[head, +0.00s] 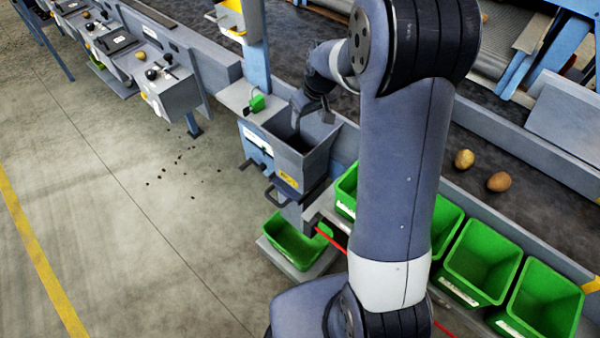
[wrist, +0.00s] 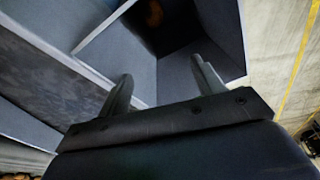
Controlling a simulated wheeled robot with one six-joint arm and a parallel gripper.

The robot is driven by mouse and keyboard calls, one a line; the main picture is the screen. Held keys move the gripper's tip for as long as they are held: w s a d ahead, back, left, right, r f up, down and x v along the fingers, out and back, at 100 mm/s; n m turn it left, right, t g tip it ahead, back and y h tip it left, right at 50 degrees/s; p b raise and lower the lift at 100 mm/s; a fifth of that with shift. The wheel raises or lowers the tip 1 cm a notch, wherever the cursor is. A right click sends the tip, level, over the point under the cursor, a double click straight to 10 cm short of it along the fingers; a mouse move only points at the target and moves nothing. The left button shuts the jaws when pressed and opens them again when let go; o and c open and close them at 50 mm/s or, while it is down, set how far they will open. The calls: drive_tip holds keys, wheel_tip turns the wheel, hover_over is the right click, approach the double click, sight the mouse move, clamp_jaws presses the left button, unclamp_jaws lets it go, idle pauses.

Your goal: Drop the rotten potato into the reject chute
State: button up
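The reject chute (head: 313,163) is the grey open-topped box on the belt's side, with a yellow label on its front. My gripper (head: 312,115) points down at its mouth. In the wrist view my gripper (wrist: 161,68) has its two fingers wide apart with nothing between them. The chute's inner wall (wrist: 213,40) shows just beyond the fingertips. A dark brown shape with an orange-brown patch, apparently the rotten potato (wrist: 154,16), shows inside the chute, apart from the fingers. It is cut off by the frame's top edge and is hidden in the head view.
Two potatoes (head: 464,159) (head: 499,181) lie on the dark belt at the right. Several green bins (head: 482,262) line the belt's near side, and another green bin (head: 291,243) stands low below the chute. A green button (head: 257,103) sits beside the chute. Floor at left is mostly clear.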

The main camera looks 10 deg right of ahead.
drive_tip(key=shift+o, duration=0.2)
drive_tip(key=a+v, duration=0.1)
drive_tip(key=v, duration=0.9)
drive_tip(key=shift+d+r+b, duration=0.35)
drive_tip(key=shift+d+r, duration=0.05)
drive_tip(key=shift+d, duration=0.1)
drive_tip(key=d+x, duration=0.1)
drive_tip(key=x, duration=1)
drive_tip(key=shift+s+a+r+p, duration=0.1)
drive_tip(key=shift+a+r+p, duration=0.15)
drive_tip(key=shift+r+p, duration=1.05)
drive_tip(key=shift+s+a+r+p, duration=0.1)
drive_tip(key=shift+a+r+p, duration=0.1)
drive_tip(key=shift+r+p, duration=1.1)
drive_tip(key=shift+r+b, duration=0.3)
